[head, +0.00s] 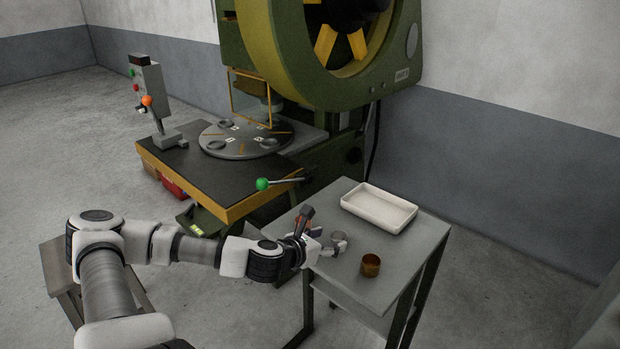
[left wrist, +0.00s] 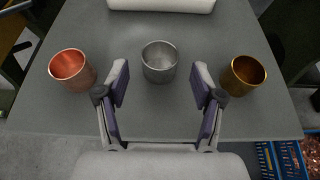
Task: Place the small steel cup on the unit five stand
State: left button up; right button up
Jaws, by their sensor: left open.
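The small steel cup (head: 339,239) stands upright and empty on the grey side table (head: 400,242). In the left wrist view the steel cup (left wrist: 159,62) is centred just ahead of and between my fingertips. My left gripper (head: 320,234) is open with nothing held; its two fingers also show in the left wrist view (left wrist: 160,84). A copper cup (left wrist: 72,69) stands to the left and a brass cup (left wrist: 243,75) to the right. The brass cup is also in the head view (head: 370,265). I cannot tell which surface is the unit five stand. My right gripper is not in view.
A white tray (head: 379,208) lies at the back of the side table. A green press (head: 408,40) with a label stands behind, with a round dial plate (head: 240,141) on its bed. A blue crate (left wrist: 280,160) is at lower right.

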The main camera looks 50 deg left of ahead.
pick_arm(q)
jog(key=a+p+v, duration=0.1)
jog(key=p+v, duration=0.5)
jog(key=p, duration=0.2)
jog(key=s+d+f+n+g, duration=0.4)
jog(key=s+d+n, duration=0.2)
jog(key=n, duration=0.5)
jog(key=s+d+f+n+g+h, duration=0.1)
jog(key=s+d+f+n+g, duration=0.3)
jog(key=d+n, duration=0.4)
jog(key=s+d+f+n+g, duration=0.5)
jog(key=s+d+n, duration=0.2)
jog(key=n, duration=0.9)
jog(key=shift+s+d, duration=0.3)
jog(key=shift+s, duration=0.75)
